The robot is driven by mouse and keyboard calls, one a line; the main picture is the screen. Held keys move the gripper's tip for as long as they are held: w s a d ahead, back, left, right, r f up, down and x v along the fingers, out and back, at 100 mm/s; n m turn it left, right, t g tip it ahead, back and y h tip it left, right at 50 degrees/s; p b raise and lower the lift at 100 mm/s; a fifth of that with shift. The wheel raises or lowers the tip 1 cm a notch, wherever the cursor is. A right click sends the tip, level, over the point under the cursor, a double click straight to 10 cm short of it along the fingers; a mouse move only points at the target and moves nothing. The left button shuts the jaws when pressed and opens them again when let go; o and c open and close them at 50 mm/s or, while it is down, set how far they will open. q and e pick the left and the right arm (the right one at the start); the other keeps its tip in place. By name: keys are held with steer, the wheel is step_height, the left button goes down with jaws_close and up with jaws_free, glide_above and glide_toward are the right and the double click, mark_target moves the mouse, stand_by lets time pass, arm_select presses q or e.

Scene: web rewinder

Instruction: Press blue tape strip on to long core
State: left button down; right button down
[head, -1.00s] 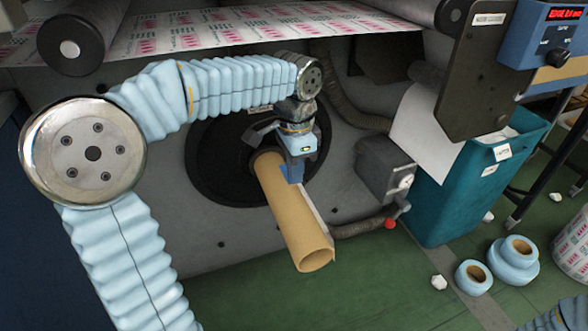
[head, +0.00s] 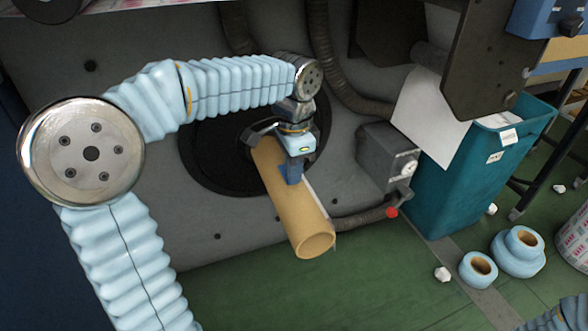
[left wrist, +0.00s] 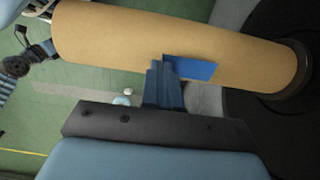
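The long core (head: 290,205) is a tan cardboard tube sticking out from the dark round hub (head: 200,165) of the machine. It also spans the top of the left wrist view (left wrist: 110,35). The blue tape strip (left wrist: 195,69) lies against the core's side near its hub end; it shows in the head view as a small blue patch (head: 290,174). My left gripper (left wrist: 163,68) has its fingers together at one end of the strip, touching or very near the core. What looks like my right gripper (left wrist: 40,48) is small at the left wrist view's left edge, its fingers unclear.
A grey box with a red knob (head: 388,160) is right of the core. A teal bin (head: 435,185) holds white paper. A dark plate (head: 490,65) hangs at upper right.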

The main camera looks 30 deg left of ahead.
arm_select(q)
steer(key=shift+f, duration=0.25)
stand_by(0.6)
steer(key=c, duration=1.3)
jaws_free()
steer(key=shift+c, duration=0.2)
steer(key=shift+r, duration=0.15)
step_height(320, 180, up, 14)
steer(key=p, duration=0.3)
steer(key=shift+f+p, duration=0.2)
steer(key=shift+p, duration=0.2)
